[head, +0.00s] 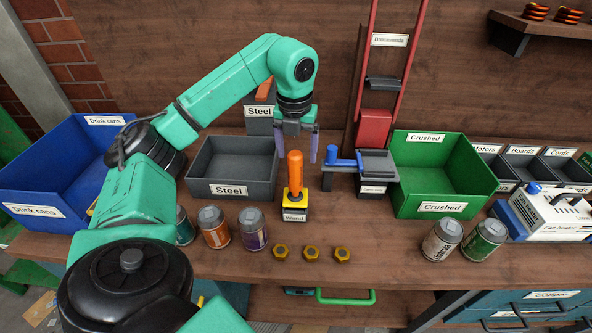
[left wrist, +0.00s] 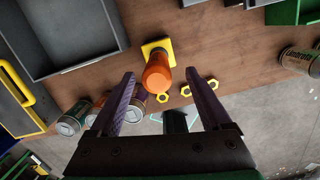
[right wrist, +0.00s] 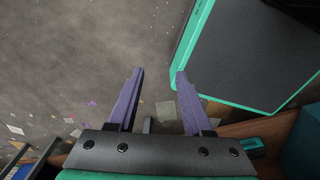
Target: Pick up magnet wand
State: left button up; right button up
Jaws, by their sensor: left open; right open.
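The magnet wand (head: 295,172) has an orange handle and stands upright in a yellow and black holder (head: 294,205) labelled "Wand", at the middle of the bench. My left gripper (head: 298,155) is open, with its fingers pointing down just above and around the handle's top. In the left wrist view the orange handle (left wrist: 157,74) shows beyond and between the purple fingers (left wrist: 160,85), with nothing gripped. My right gripper (right wrist: 157,75) is open and empty in its own wrist view, above the floor; it is not in the head view.
A grey "Steel" bin (head: 235,165) stands left of the wand, a blue "Drink cans" bin (head: 60,165) farther left. A small grey stand with a blue handle (head: 345,162) and a green "Crushed" bin (head: 440,180) are right. Several cans (head: 252,228) and brass nuts (head: 311,254) line the front.

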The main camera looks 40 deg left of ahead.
aim_at(295, 165)
pick_arm(q)
jog(key=f, duration=0.3)
jog(key=f+p, duration=0.1)
jog(key=shift+a+f, duration=0.2)
jog(key=shift+a, duration=0.05)
jog(key=shift+f, duration=0.2)
jog(key=shift+c, duration=0.7)
grip_shut()
pick_arm(e)
jog(key=shift+w+a+r, duration=0.1)
jog(key=shift+w+r, duration=0.5)
jog(key=shift+w, duration=0.25)
pick_arm(q)
jog(key=shift+w, duration=0.1)
